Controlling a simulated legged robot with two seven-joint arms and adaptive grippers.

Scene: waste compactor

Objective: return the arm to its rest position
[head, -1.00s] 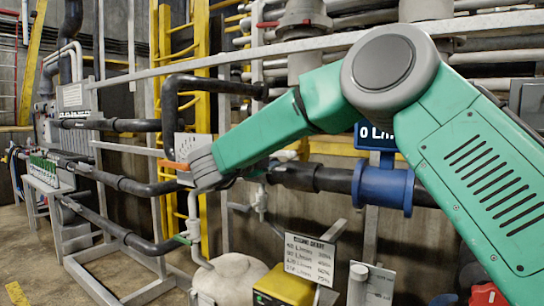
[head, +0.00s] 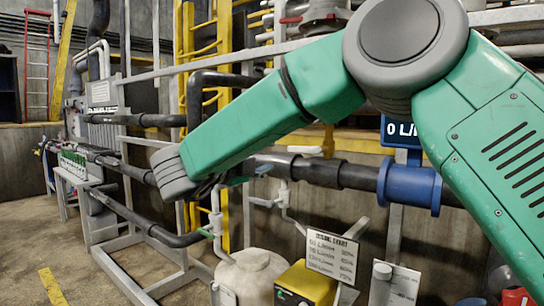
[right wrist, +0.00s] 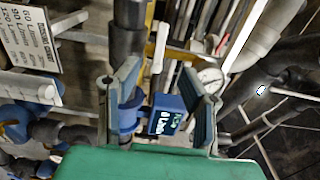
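My green right arm (head: 250,115) crosses the head view from the right edge, bends at a grey elbow joint and reaches left to a grey wrist joint. My right gripper (head: 252,174) shows only partly below the forearm, in front of the pipework. In the right wrist view my right gripper (right wrist: 160,68) has its two grey-blue fingers spread apart, with nothing held between them. A blue flow meter (right wrist: 165,115) with a small display shows beyond the gap. My left gripper is in no view.
The blue flow meter (head: 409,187) sits on a dark pipe, partly behind my arm. A printed sign (head: 331,256), a yellow box (head: 306,285) and a pale tank (head: 252,274) stand below. A yellow ladder (head: 222,60) rises behind. Floor at left is open.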

